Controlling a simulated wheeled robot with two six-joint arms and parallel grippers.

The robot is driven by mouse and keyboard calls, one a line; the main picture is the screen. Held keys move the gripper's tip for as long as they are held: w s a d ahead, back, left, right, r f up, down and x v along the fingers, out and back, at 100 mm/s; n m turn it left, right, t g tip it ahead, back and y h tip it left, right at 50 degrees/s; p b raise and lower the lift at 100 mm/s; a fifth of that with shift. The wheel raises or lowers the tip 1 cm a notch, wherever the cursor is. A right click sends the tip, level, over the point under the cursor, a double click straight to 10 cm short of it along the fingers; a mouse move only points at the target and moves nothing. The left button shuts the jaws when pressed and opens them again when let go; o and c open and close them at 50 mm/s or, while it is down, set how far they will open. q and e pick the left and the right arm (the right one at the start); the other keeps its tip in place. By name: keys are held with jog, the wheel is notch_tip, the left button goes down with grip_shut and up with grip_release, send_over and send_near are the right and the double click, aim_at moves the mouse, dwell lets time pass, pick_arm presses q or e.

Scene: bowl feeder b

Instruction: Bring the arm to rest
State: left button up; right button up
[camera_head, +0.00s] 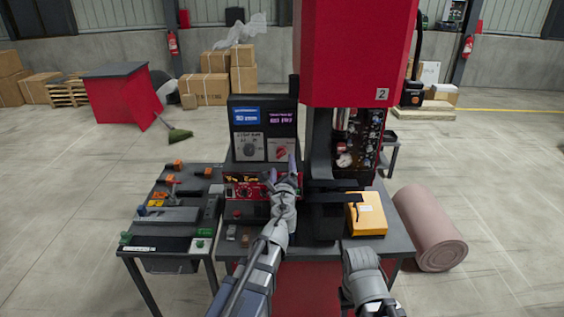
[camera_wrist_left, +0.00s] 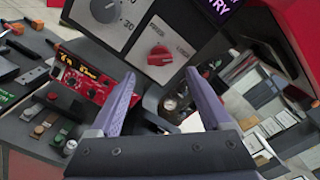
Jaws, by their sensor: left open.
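My left gripper (camera_head: 283,172) is in front of the control panel (camera_head: 264,133), over the table, with its fingers pointing away from me. In the left wrist view its two purple-grey fingers (camera_wrist_left: 158,100) are spread apart with nothing between them. Past the fingertips is the panel with a red knob (camera_wrist_left: 159,55) and a grey dial (camera_wrist_left: 106,10). The fingers appear apart from the red knob. Another grey arm part of mine (camera_head: 364,276) shows at the lower right of the head view; no right fingers show there.
A red machine column (camera_head: 357,50) stands right behind the table. A red control box (camera_head: 247,190) sits below the panel. A yellow box (camera_head: 367,214) lies on the right, and a side table (camera_head: 175,243) with small parts on the left. A pink roll (camera_head: 430,228) lies on the floor.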

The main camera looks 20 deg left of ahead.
pick_arm(q)
jog(key=shift+v, duration=1.2)
